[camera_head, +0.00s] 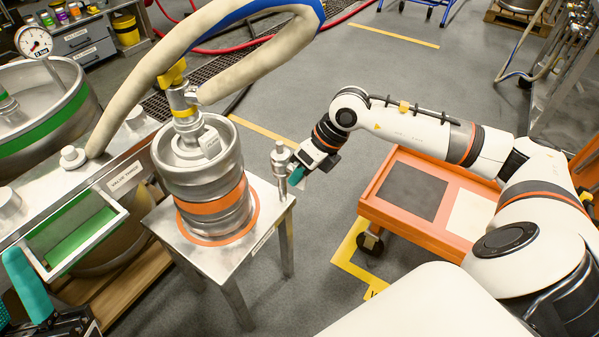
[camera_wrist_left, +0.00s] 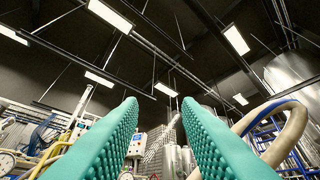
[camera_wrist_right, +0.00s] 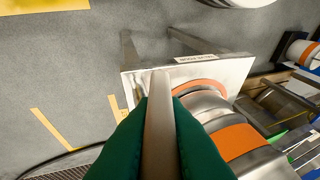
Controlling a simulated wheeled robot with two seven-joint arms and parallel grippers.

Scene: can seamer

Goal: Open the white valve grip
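My right gripper (camera_head: 296,176) is beside a small grey metal fitting (camera_head: 281,158) at the right corner of the metal stand. In the right wrist view its green fingers (camera_wrist_right: 158,140) are shut on a pale, grip-like bar (camera_wrist_right: 159,115) that points toward the stand. I cannot tell for sure whether this bar is the white valve grip; its far end is hard to make out. My left gripper shows at the lower left of the head view (camera_head: 28,283). In the left wrist view its teal fingers (camera_wrist_left: 155,135) are wide apart with nothing between them.
A steel keg (camera_head: 205,165) with an orange band stands on the metal stand (camera_head: 190,257), with a thick pale hose (camera_head: 150,75) running from its top. A steel counter with a green-lined tray (camera_head: 75,242) is at left. An orange cart (camera_head: 385,215) stands at right. Open floor lies behind.

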